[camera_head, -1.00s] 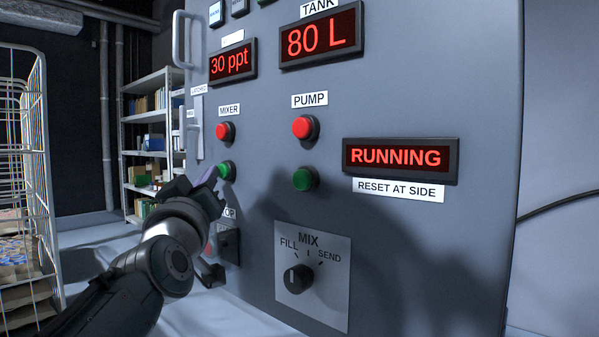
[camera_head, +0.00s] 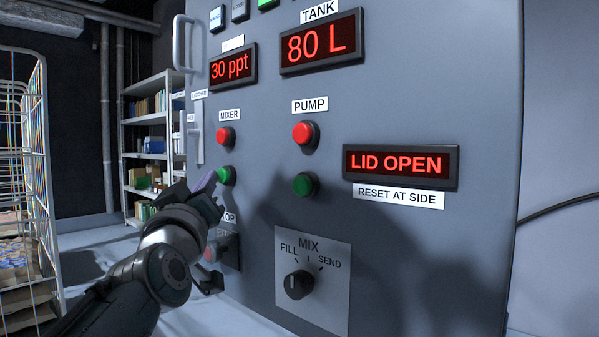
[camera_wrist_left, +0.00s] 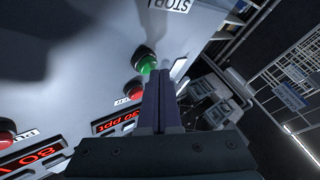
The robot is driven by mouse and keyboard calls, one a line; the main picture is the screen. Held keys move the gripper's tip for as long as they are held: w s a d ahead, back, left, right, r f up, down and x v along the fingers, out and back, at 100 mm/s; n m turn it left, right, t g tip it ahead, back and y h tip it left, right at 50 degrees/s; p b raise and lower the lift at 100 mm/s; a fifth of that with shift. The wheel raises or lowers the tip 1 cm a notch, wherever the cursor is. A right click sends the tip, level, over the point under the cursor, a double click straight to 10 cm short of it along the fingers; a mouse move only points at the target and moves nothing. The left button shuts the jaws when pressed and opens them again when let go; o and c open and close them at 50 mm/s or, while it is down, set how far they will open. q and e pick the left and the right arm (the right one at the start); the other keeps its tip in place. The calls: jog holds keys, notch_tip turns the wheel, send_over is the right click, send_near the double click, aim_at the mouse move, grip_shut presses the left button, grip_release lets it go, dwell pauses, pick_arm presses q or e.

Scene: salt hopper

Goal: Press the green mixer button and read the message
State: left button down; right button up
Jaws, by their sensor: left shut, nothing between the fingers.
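The green mixer button (camera_head: 225,175) sits below the red mixer button (camera_head: 225,137) on the grey panel (camera_head: 400,90). My left gripper (camera_head: 212,180) is shut and empty, its purple-grey fingertips right beside the green button. In the left wrist view the fingers (camera_wrist_left: 166,78) point at the green button (camera_wrist_left: 146,63), with the tips at its edge; I cannot tell whether they touch it. The message display (camera_head: 400,163) reads "LID OPEN" in red, above a "RESET AT SIDE" label. My right gripper is not in view.
The pump has a red button (camera_head: 304,134) and a green button (camera_head: 303,184). A rotary selector (camera_head: 298,284) marked FILL, MIX, SEND is lower down. Displays read 30 ppt (camera_head: 231,66) and 80 L (camera_head: 318,41). A wire cage (camera_head: 40,190) and shelves (camera_head: 148,150) stand left.

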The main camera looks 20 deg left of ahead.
pick_arm(q)
jog(key=shift+s+a, duration=0.2)
jog(key=shift+s, duration=0.25)
jog(key=shift+p, duration=0.3)
jog(key=s+p, duration=0.1)
jog(key=s+a+p, duration=0.1)
jog(key=s, duration=0.1)
jog(key=s+a+p, duration=0.1)
jog(key=shift+s, duration=0.3)
jog(key=shift+d, duration=0.15)
